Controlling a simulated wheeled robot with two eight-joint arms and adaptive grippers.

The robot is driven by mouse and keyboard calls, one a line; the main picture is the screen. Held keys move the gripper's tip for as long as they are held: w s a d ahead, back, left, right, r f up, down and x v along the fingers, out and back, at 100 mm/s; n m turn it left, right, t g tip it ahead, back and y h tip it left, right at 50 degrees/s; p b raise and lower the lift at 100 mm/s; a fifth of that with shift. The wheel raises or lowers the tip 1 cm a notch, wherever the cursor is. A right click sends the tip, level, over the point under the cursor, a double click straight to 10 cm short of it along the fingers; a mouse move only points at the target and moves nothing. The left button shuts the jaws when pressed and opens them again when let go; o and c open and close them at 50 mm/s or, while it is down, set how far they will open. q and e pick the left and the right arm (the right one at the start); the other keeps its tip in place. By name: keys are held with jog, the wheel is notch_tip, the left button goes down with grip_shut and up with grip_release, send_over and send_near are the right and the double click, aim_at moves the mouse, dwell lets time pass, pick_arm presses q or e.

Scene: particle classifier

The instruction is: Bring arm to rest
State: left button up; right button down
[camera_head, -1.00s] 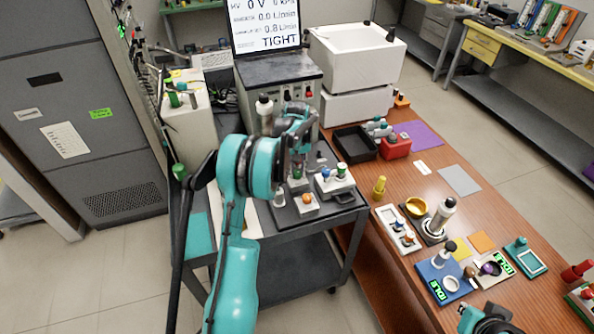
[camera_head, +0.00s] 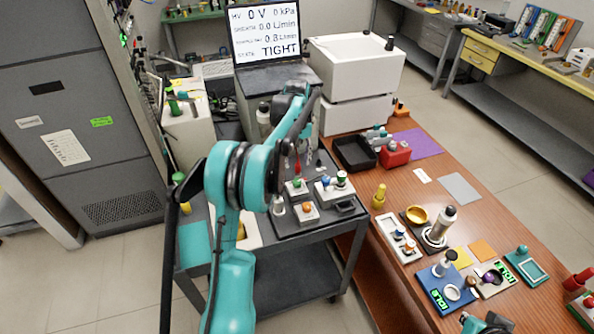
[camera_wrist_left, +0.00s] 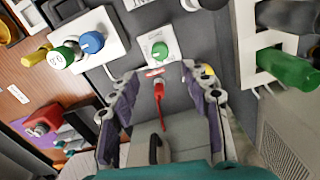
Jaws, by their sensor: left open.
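My left arm reaches up from the lower middle in the head view. Its gripper (camera_head: 297,150) hangs over the dark trolley (camera_head: 346,208), partly hidden by its own wrist. In the left wrist view the gripper (camera_wrist_left: 163,84) is open, its two fingers wide apart. A slim red piece (camera_wrist_left: 159,91) shows in the gap between them, and neither finger visibly touches it. A white block with a green button (camera_wrist_left: 159,50) lies beyond the fingertips. At the bottom edge of the head view a small part of my right arm (camera_head: 486,323) shows; its fingers cannot be made out.
A white block with blue and green knobs (camera_head: 333,187) and one with an orange knob (camera_head: 306,212) stand on the trolley. Behind is an instrument with a screen reading TIGHT (camera_head: 265,30). The wooden table (camera_head: 372,228) at right holds several small devices, a black tray (camera_head: 354,150) and a red box (camera_head: 395,154).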

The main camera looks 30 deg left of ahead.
pick_arm(q)
jog(key=shift+r, duration=1.1)
jog(key=s+d+r+m+t+b, duration=0.3)
jog(key=s+d+r, duration=0.4)
jog(key=s+d, duration=0.55)
jog(key=s+d+f+m+t, duration=0.2)
jog(key=s+d+f, duration=0.1)
jog(key=s, duration=0.5)
jog(key=s+d+f+m+t, duration=0.2)
jog(key=s+d+f+m, duration=0.1)
jog(key=s+d, duration=0.3)
jog(key=shift+s+f, duration=0.8)
jog(key=shift+s, duration=0.4)
